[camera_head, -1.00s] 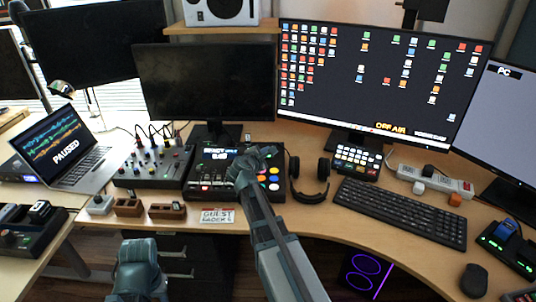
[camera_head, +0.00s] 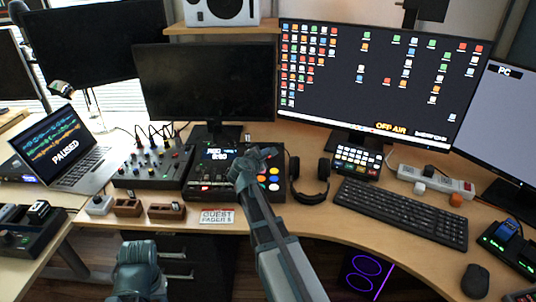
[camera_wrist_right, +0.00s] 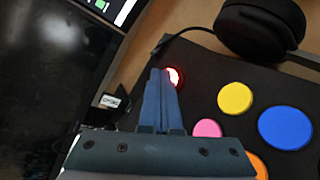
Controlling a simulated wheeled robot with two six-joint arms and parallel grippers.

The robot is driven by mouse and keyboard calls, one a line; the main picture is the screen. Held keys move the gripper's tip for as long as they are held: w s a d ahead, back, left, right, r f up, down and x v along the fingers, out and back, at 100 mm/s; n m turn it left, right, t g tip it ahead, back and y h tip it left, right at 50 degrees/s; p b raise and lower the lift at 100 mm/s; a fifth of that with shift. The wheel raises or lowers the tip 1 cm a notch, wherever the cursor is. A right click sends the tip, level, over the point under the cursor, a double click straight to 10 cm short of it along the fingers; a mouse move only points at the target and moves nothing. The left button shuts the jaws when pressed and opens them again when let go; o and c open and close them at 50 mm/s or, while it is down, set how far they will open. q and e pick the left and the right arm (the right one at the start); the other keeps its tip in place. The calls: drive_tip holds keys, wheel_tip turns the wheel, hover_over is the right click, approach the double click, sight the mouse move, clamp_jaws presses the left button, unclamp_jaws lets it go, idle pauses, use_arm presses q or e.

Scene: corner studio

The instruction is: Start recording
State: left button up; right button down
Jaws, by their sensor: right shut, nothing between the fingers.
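A black recorder console (camera_head: 199,177) with coloured pads stands on the desk, and its small screen (camera_head: 220,154) reads what looks like "REC 0:00". My right gripper (camera_head: 262,154) is over the console's upper right part. In the right wrist view, its two blue-grey fingers (camera_wrist_right: 163,72) are shut together with nothing between them. Their tips are at a glowing red button (camera_wrist_right: 176,77), partly covering it; I cannot tell whether they press it. Part of my left arm shows at the bottom left, but its gripper is not visible.
Headphones (camera_head: 309,184) lie right of the console, near the keyboard (camera_head: 400,212). A fader mixer (camera_head: 150,167) and a laptop (camera_head: 65,150) reading "PAUSED" stand to the left. A "GUEST FADER" card (camera_head: 217,216) lies in front. The big monitor (camera_head: 375,75) reads "OFF AIR".

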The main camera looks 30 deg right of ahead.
drive_tip(key=shift+s+a+r, duration=0.1)
drive_tip(key=shift+s+r, duration=0.05)
drive_tip(key=shift+r, duration=0.15)
drive_tip(key=r+p, duration=0.1)
drive_tip(key=p, duration=0.1)
drive_tip(key=s+a+r+p, duration=0.1)
drive_tip(key=r, duration=0.1)
drive_tip(key=s+r+p, duration=0.1)
drive_tip(key=r+p, duration=0.1)
drive_tip(key=shift+s+a+r+p, duration=0.15)
drive_tip(key=shift+a+p, duration=0.05)
drive_tip(key=shift+p, duration=0.15)
idle(0.8)
